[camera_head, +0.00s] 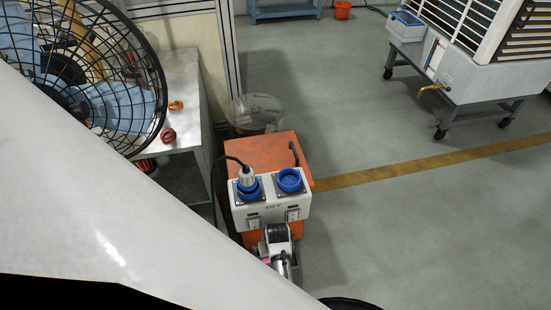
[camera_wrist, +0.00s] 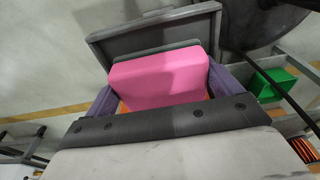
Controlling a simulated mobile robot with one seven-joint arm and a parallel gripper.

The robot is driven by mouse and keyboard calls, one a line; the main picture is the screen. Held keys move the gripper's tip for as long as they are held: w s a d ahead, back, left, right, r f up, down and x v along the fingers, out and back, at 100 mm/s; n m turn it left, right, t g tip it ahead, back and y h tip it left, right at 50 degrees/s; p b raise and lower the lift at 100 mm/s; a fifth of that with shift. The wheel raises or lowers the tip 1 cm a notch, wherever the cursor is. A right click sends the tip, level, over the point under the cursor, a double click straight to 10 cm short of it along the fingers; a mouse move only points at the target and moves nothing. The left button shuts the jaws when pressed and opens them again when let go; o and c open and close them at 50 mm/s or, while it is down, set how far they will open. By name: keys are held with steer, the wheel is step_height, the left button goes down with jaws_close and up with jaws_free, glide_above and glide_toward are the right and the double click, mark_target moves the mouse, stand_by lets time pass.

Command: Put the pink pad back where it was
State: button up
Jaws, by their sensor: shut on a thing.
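The pink pad (camera_wrist: 158,80) is a plain block in the middle of the wrist view. My gripper (camera_wrist: 160,88) has its two purple-grey fingers against the pad's left and right sides and is shut on it. A strip of orange shows below the pad, between the fingers. A grey tray-like piece (camera_wrist: 115,40) with a raised rim lies just beyond the pad; I cannot tell whether the pad touches it. In the head view, my white arm covers the lower left, and the pad cannot be made out clearly.
In the head view, an orange cabinet (camera_head: 262,146) carries a white socket box (camera_head: 270,213) with blue sockets. A black-caged fan (camera_head: 85,75) and a metal table (camera_head: 185,90) with orange rings stand left. Open floor (camera_head: 420,225) lies right. A green box (camera_wrist: 272,84) shows in the wrist view.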

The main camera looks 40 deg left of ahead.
steer(key=shift+f, duration=0.55)
steer(key=shift+f, duration=0.1)
steer(key=shift+f, duration=0.15)
steer(key=o, duration=0.6)
steer(key=r, duration=0.8)
steer(key=s+d+r, duration=0.1)
steer(key=r, duration=0.3)
steer(key=shift+d+r, duration=0.1)
steer(key=shift+r, duration=0.1)
steer(key=shift+s, duration=0.15)
